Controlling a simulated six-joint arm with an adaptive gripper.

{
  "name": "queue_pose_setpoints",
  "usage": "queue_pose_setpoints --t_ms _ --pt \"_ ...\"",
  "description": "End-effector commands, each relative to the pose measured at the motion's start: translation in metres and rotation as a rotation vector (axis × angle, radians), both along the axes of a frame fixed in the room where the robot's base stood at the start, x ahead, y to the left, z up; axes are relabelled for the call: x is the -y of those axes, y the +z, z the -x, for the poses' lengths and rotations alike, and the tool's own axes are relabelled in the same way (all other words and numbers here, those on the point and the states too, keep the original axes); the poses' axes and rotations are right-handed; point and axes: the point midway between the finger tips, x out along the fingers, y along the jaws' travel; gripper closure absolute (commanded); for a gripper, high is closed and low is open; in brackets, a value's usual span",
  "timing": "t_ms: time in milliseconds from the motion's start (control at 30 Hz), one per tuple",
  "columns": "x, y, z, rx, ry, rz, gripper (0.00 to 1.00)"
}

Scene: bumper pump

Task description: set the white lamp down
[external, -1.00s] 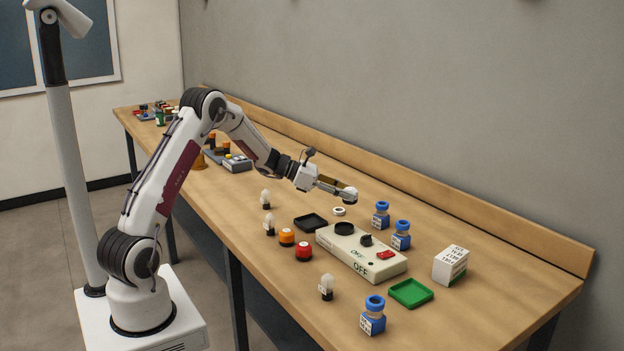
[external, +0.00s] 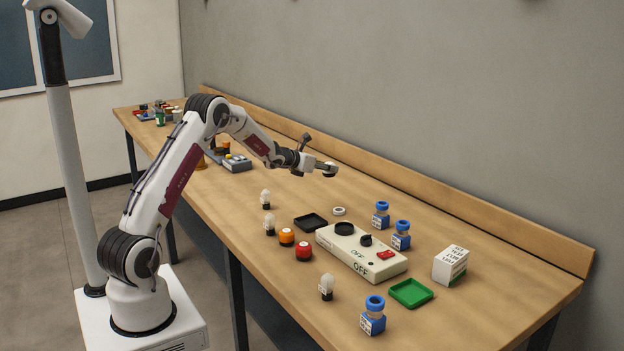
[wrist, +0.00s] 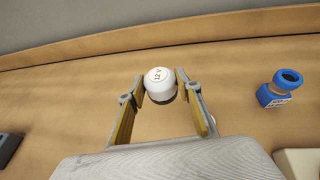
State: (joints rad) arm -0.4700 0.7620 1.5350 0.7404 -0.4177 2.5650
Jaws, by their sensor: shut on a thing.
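My gripper (external: 326,169) is shut on the white lamp (wrist: 160,83). In the wrist view the lamp is a round white cap with small dark markings and a dark base, between the two fingertips. In the external view the gripper is above the far side of the bench, beyond the black tray, and the lamp (external: 330,170) is small at its tip. The lamp looks clear of the bench top, but its exact height is hard to judge.
A beige control box (external: 360,253) marked OFF stands mid-bench. Near it are a black tray (external: 310,223), a white ring (external: 339,211), orange (external: 287,237) and red (external: 304,252) lamps, blue-capped bottles (external: 381,214) and a green tray (external: 411,293). Bare bench lies beneath the gripper.

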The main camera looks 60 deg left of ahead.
Motion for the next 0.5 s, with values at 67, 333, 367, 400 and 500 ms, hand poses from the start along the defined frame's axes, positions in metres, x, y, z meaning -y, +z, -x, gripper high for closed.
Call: queue_pose_setpoints --t_ms 67,333,367,400,500 --pt "-0.006 -0.001 0.001 0.000 0.028 0.001 0.88" --pt "-0.019 -0.009 0.006 -0.001 0.086 0.001 0.88" --pt "-0.019 -0.011 0.007 -0.001 0.089 0.000 0.88" --pt "-0.020 -0.012 0.008 -0.001 0.091 0.000 0.88" --pt "-0.021 -0.015 0.009 -0.001 0.096 0.000 0.88"
